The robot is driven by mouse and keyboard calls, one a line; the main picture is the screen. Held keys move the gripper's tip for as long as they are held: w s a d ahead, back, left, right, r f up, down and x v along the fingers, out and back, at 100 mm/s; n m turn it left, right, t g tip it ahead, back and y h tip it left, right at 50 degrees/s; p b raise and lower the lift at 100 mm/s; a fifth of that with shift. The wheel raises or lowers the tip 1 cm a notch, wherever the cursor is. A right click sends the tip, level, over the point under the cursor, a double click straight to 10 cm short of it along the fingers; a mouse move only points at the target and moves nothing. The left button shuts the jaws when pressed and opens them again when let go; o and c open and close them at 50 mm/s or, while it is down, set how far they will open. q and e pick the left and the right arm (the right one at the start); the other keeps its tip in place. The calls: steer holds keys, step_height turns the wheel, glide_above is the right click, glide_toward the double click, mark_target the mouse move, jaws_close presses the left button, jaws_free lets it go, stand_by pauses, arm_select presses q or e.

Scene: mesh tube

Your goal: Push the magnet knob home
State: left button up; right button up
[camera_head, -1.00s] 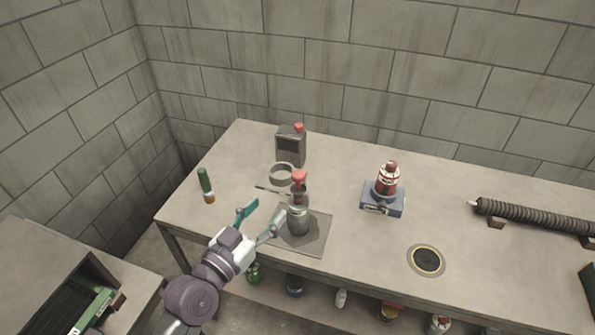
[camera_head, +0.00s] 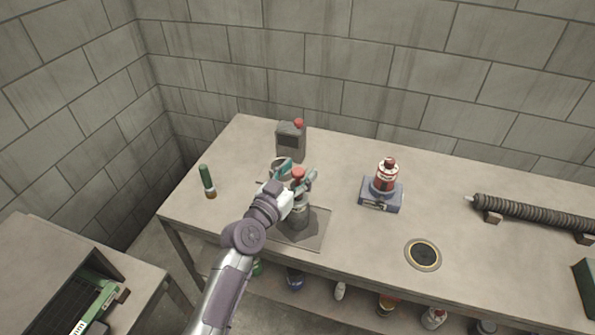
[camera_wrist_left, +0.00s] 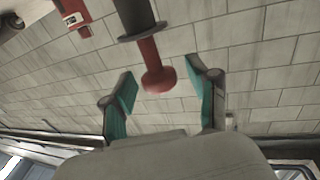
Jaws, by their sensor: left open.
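In the left wrist view the knob (camera_wrist_left: 158,80) stands out on a red stem from a dark flanged body (camera_wrist_left: 134,18). My left gripper (camera_head: 297,169) is open, with its teal fingers on either side of the knob. In the wrist view the fingers (camera_wrist_left: 161,76) show gaps to the knob. The gripper partly covers the cylinder in the head view. My right gripper is not in view.
A grey can with a red cap (camera_head: 291,142) stands close behind the gripper, by a partly hidden ring (camera_head: 276,162).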

mark_target(297, 185)
arm_select(q)
jaws_close()
step_height(297, 185, down, 5)
steer(key=b, duration=0.4)
steer(key=shift+f+b, duration=0.1)
steer(key=shift+b, duration=0.3)
steer(key=shift+s, duration=0.1)
steer(key=shift+c, duration=1.8)
jaws_free()
steer(key=o, duration=0.4)
steer(key=shift+c, duration=0.2)
